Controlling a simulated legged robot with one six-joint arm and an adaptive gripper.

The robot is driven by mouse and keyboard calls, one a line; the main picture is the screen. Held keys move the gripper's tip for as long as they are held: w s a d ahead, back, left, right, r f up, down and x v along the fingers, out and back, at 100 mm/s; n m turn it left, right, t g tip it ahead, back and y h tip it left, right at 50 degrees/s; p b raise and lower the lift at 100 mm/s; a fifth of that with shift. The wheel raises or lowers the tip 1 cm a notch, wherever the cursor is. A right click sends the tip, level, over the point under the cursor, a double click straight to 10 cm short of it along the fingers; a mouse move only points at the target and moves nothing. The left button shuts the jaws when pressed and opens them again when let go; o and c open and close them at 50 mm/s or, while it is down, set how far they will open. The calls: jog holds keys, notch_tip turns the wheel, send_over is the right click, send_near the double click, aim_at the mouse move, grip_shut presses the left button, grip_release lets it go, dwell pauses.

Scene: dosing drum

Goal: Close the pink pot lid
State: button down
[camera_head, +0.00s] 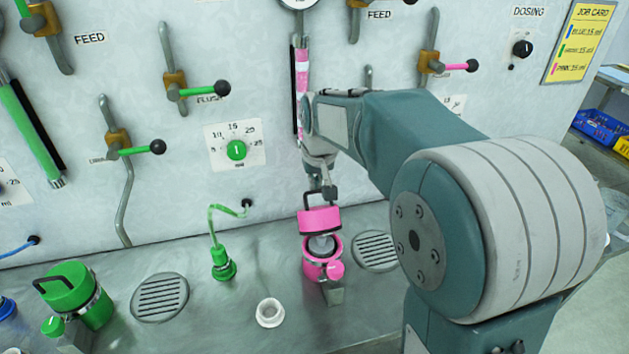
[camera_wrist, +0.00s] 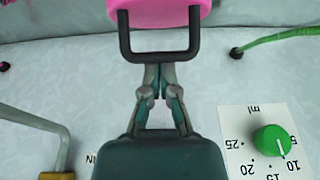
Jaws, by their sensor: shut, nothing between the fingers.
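The pink pot (camera_head: 309,263) stands on the metal bench below the panel. Its pink lid (camera_head: 320,221) is open, tilted up above the pot's rim, with a dark handle on its upper side. In the wrist view, the lid (camera_wrist: 158,12) shows at the top edge with its dark U-shaped handle (camera_wrist: 188,38) pointing towards my gripper. My gripper (camera_head: 328,190) is beside the handle above the pot. In the wrist view, its fingertips (camera_wrist: 159,70) are shut and empty, right at the handle's crossbar. I cannot tell whether they touch it.
A green pot with its lid (camera_head: 68,287) shut stands at the left. A green nozzle (camera_head: 222,262), a white cup (camera_head: 270,312) and round drain grates (camera_head: 160,298) are on the bench. Levers and a green dial (camera_head: 236,150) are on the panel behind.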

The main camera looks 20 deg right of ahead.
aim_at(324, 224)
jog(key=shift+s, duration=0.35)
jog(key=shift+s+t, duration=0.2)
jog(key=shift+t, duration=0.2)
jog(key=shift+s+f+t, duration=0.15)
jog(key=shift+s+t, duration=0.85)
jog(key=shift+s, duration=0.2)
jog(key=s, duration=0.1)
jog(key=s+f+t, duration=0.1)
jog(key=s, duration=0.1)
jog(key=shift+f, duration=0.1)
jog(key=shift+s+f, duration=0.35)
jog(key=shift+s, duration=0.2)
jog(key=shift+s+f, duration=0.3)
jog(key=shift+s, duration=0.2)
jog(key=shift+f, duration=0.1)
